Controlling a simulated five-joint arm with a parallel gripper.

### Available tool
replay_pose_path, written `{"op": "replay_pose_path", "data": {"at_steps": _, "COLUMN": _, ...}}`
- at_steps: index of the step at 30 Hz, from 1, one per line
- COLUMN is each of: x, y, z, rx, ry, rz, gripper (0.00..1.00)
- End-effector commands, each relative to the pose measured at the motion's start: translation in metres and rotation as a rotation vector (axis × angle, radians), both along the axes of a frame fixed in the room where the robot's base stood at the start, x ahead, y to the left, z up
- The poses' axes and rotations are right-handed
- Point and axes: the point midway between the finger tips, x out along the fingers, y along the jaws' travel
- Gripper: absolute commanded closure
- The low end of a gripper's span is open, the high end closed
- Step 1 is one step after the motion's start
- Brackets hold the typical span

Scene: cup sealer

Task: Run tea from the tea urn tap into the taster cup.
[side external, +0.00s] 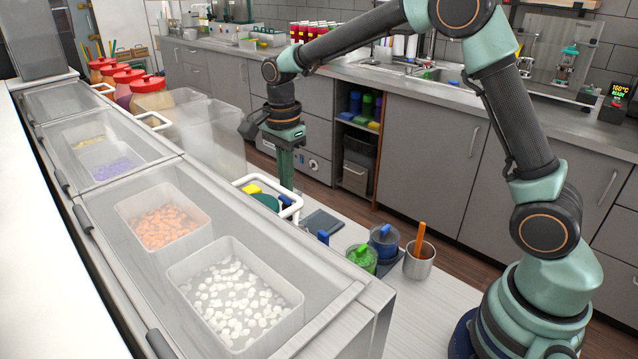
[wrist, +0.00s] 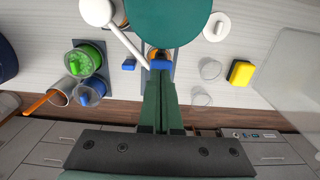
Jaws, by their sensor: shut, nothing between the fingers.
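A large dark teal round top (wrist: 170,18), which looks like the tea urn seen from above, fills the top of the wrist view. In the side view a teal part (side external: 266,202) shows through the white handle frame. A blue piece (wrist: 160,66), which looks like the urn's tap lever, sticks out below it in the wrist view. An amber round shape (wrist: 157,53) shows partly behind that piece; I cannot tell whether it is the taster cup. My gripper (wrist: 162,78) is shut and empty, its green fingertips at the blue piece; contact is unclear. In the side view my gripper (side external: 287,186) points down.
Green (wrist: 90,54) and blue (wrist: 90,92) lidded jars and a metal cup (wrist: 64,88) with an orange handle stand left. Clear glasses (wrist: 210,69) and a yellow block (wrist: 241,73) are right. The glass-topped counter (side external: 215,190) is close.

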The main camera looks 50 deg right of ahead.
Motion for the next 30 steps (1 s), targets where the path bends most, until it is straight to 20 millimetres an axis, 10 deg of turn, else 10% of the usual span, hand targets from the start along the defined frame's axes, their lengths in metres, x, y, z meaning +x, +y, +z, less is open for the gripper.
{"op": "replay_pose_path", "data": {"at_steps": 30, "x": -0.002, "y": 0.0, "z": -0.037, "rx": 0.0, "ry": 0.005, "rz": -0.001, "gripper": 1.0}}
